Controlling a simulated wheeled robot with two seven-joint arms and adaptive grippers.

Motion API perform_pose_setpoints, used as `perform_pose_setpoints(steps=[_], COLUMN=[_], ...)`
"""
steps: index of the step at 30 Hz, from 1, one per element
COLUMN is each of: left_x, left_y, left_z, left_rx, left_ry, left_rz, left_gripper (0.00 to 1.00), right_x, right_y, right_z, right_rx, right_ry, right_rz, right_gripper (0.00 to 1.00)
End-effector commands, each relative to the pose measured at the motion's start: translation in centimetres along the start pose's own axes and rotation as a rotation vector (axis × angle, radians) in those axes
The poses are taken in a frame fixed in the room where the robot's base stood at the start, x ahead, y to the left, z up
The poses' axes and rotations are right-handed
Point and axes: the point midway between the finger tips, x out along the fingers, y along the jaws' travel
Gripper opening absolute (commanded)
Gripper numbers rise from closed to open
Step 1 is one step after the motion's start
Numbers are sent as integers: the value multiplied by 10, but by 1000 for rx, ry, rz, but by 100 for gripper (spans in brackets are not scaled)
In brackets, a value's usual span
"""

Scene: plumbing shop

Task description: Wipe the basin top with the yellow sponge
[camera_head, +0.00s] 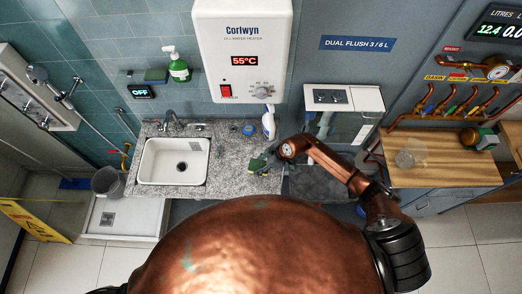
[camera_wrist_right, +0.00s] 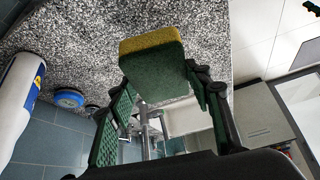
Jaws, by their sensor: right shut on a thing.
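The basin top is a grey speckled granite counter (camera_head: 225,165) around a white sunken basin (camera_head: 158,171), which looks empty. My right gripper (camera_head: 258,162) is over the right part of the counter. In the right wrist view my right gripper (camera_wrist_right: 160,84) is shut on the yellow sponge (camera_wrist_right: 150,41), its green pads on either side. The sponge has a yellow layer towards the granite (camera_wrist_right: 100,35) and a dark green layer towards the palm. I cannot tell whether it touches the stone. My left gripper is not in view.
A white bottle (camera_head: 268,122) and a blue round item (camera_head: 249,130) stand at the counter's back, right of the tap (camera_head: 173,122). A green soap bottle (camera_head: 178,67) is on the wall above. The granite between basin and gripper is clear.

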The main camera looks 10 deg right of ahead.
Motion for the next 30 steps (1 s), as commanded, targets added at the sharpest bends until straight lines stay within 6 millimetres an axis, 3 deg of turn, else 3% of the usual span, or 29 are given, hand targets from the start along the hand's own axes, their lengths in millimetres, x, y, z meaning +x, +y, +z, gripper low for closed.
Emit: perform_pose_setpoints(steps=[15, 22, 30], left_x=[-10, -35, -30], left_y=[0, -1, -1], left_z=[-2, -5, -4], left_rx=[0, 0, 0], left_ry=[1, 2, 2], left_rz=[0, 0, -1], left_gripper=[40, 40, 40], right_x=[-7, -26, -40], right_y=[-2, -21, -44], right_z=[-5, -11, -14], right_rx=[-1, -1, -3], right_ry=[0, 1, 1], right_rz=[-2, -2, -1], right_gripper=[29, 29, 29])
